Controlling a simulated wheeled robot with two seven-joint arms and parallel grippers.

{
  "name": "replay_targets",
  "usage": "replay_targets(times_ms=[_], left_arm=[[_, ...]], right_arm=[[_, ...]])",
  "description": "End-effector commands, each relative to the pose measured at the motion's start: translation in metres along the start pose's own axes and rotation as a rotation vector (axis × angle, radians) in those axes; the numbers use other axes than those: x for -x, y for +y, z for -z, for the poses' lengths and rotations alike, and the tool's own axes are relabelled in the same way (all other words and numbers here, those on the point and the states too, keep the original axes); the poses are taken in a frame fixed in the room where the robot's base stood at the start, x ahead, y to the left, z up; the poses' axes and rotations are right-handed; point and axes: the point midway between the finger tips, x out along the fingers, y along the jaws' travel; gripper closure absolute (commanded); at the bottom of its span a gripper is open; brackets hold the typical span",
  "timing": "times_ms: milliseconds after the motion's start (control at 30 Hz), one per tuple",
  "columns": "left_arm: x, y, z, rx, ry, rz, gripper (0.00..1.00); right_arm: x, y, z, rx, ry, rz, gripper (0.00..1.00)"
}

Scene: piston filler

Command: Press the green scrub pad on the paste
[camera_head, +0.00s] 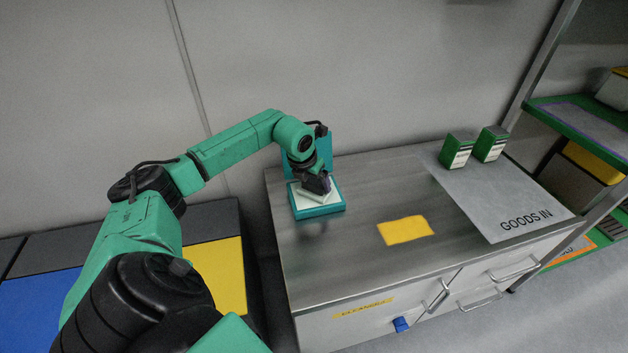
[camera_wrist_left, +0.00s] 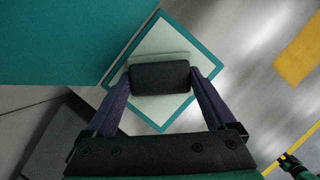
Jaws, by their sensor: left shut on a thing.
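My left gripper (camera_head: 317,184) is over the pale square plate (camera_head: 303,205) in a teal frame on the metal counter. In the left wrist view, its two purple fingers (camera_wrist_left: 160,80) are shut on a black block (camera_wrist_left: 160,73). A pale green slab (camera_wrist_left: 160,56) shows just under and behind that block, and looks like the scrub pad with the block as its handle. The slab lies over the pale plate (camera_wrist_left: 163,112); I cannot tell whether they touch. No separate paste shows; the slab and block may hide it. A small green and black part, apparently my right gripper (camera_wrist_left: 289,160), shows at the lower right.
A teal upright (camera_head: 322,145) stands behind the plate. A yellow patch (camera_head: 405,230) lies on the counter to the right. Two green boxes (camera_head: 457,150) stand on the grey GOODS IN mat (camera_head: 480,205). Shelves (camera_head: 575,125) are at the right. The counter's near left is clear.

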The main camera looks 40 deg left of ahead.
Motion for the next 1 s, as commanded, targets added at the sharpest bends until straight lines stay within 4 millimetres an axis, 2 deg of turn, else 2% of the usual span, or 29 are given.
replay_targets(times_ms=[100,600,1000], left_arm=[[0.017,0.0,-0.007,0.0,-0.003,0.0,0.55],[0.062,0.0,-0.026,0.0,-0.004,0.001,0.55],[0.061,0.0,-0.026,0.001,-0.004,0.0,0.55]], right_arm=[[0.014,0.0,0.001,0.0,0.0,0.0,0.5],[0.049,0.001,0.005,0.0,0.0,0.0,0.5],[0.048,0.001,0.005,0.0,0.0,0.0,0.5]])
